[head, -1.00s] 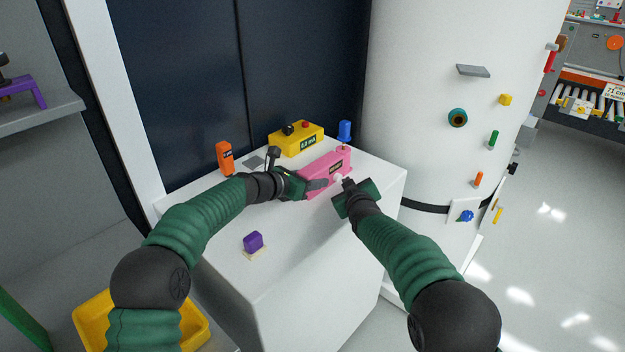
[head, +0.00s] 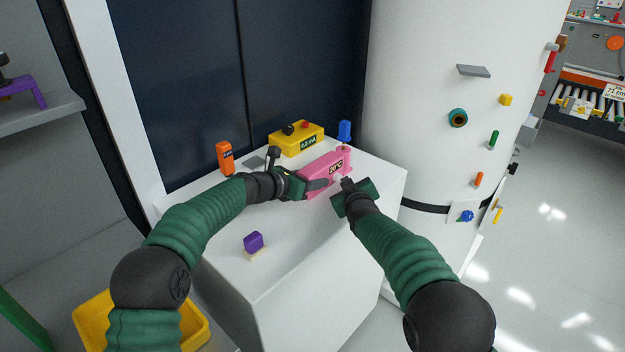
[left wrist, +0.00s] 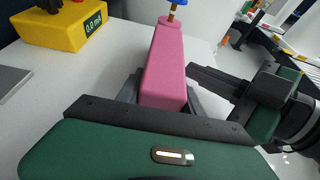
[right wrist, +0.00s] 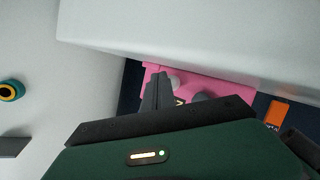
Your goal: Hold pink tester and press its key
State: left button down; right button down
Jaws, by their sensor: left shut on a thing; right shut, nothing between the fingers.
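The pink tester (head: 325,173) stands near the right back of the white cabinet top, with a small lit display on its side. It also shows in the left wrist view (left wrist: 168,62). My left gripper (head: 314,187) is shut on the tester's near end. My right gripper (head: 347,184) is shut and empty, its tips at the tester's front face. In the right wrist view, the right fingertips (right wrist: 158,82) are beside a pale round key (right wrist: 174,82) on the pink face. I cannot tell whether they touch it.
A yellow meter box (head: 297,141) stands behind the tester. An orange device (head: 225,158) is at the back left, a purple block (head: 253,241) at the front. A blue-topped post (head: 345,131) is at the tester's far end. A white tank (head: 420,90) rises at right.

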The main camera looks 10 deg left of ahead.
jog(key=shift+s+d, duration=0.45)
jog(key=shift+d, duration=0.15)
pick_arm(q)
jog(key=shift+d, duration=0.1)
pick_arm(e)
jog(key=shift+s+d, duration=0.6)
jog(key=shift+d, duration=0.25)
jog(key=shift+s+d, duration=0.55)
jog(key=shift+d, duration=0.25)
jog(key=shift+s+d, duration=0.6)
jog(key=shift+d, duration=0.25)
pick_arm(q)
jog(key=c, duration=0.7)
grip_release()
